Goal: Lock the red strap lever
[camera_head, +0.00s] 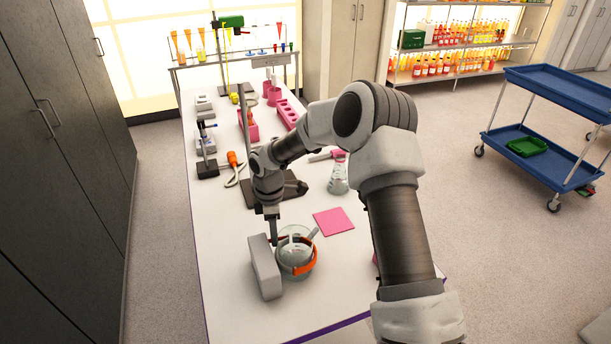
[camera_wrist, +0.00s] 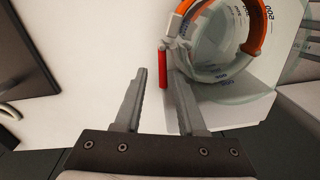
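A round glass flask (camera_head: 297,262) with an orange strap (camera_head: 303,269) around it stands at the near end of the white bench. In the wrist view the strap (camera_wrist: 258,22) curves around the marked glass (camera_wrist: 235,62), and a short red lever (camera_wrist: 162,72) hangs from a grey fitting at the strap's left end. My gripper (camera_wrist: 160,78) is open, its two fingers apart with the lever appearing between their tips, nearer the right finger. I cannot tell whether they touch. In the head view my gripper (camera_head: 273,238) points down beside the flask's upper left; the lever is not distinguishable there.
A grey upright block (camera_head: 264,267) stands just left of the flask. A pink square mat (camera_head: 334,221), a conical flask (camera_head: 339,176) and a stand with a dark base (camera_head: 290,190) lie farther back. The bench front (camera_head: 250,322) is clear. A blue cart (camera_head: 555,95) stands right.

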